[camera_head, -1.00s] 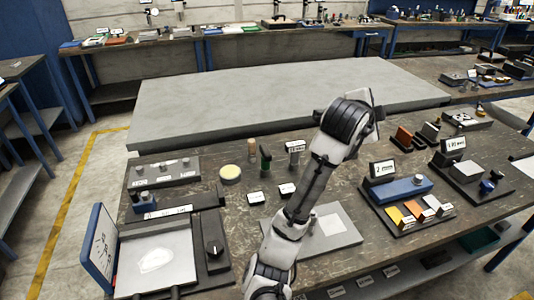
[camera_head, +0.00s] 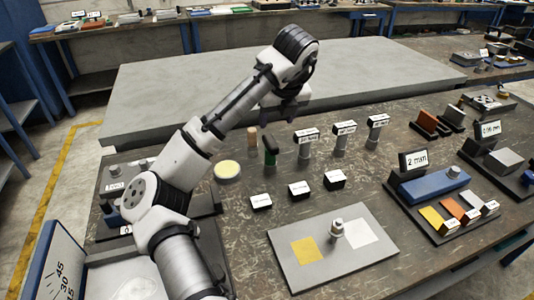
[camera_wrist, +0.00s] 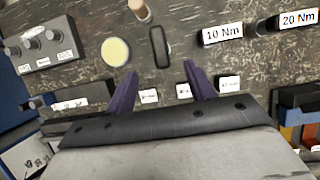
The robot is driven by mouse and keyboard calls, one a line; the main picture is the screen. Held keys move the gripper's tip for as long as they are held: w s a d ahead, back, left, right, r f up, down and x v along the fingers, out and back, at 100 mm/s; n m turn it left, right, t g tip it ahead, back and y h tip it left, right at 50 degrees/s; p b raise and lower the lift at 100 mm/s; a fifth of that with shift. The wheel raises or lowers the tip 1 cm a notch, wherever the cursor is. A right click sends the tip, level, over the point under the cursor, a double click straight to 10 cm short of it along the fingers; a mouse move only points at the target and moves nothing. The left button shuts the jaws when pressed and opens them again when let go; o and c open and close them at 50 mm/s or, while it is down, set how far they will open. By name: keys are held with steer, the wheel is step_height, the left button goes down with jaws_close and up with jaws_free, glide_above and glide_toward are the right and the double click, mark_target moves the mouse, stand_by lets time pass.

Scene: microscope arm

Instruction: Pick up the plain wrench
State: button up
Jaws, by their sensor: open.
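No object is clearly marked as the plain wrench. An unlabelled dark green and black upright piece (camera_head: 270,151) stands on the table beside a tan peg (camera_head: 252,138); I cannot tell if either is the wrench. In the wrist view the dark piece (camera_wrist: 160,46) is beyond my fingers, with the tan peg (camera_wrist: 140,10) to its upper left. Several upright grey tools with label blocks (camera_head: 345,137) stand to the right; two labels read 10 Nm (camera_wrist: 222,35) and 20 Nm (camera_wrist: 298,20) in the wrist view. My gripper (camera_wrist: 162,86) is open and empty, above the table.
A pale yellow disc (camera_head: 228,170) lies left of the dark piece. Small label blocks (camera_head: 299,188) sit in front. A grey plate (camera_head: 298,277) bears a small metal knob (camera_head: 337,228). A 2 mm sign (camera_head: 413,160) stands on a tray at right.

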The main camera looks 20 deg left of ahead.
mark_target(271, 140)
steer(key=p+x, duration=0.1)
steer(key=x, duration=0.6)
steer(key=shift+w+f, duration=0.1)
steer(key=shift+f, duration=0.2)
steer(key=shift+p+x, duration=0.75)
steer(key=shift+x, duration=2)
steer(key=shift+w+a, duration=0.1)
steer(key=shift+a, duration=0.05)
steer(key=shift+c, duration=0.4)
steer(key=shift+r, duration=0.1)
jaws_close()
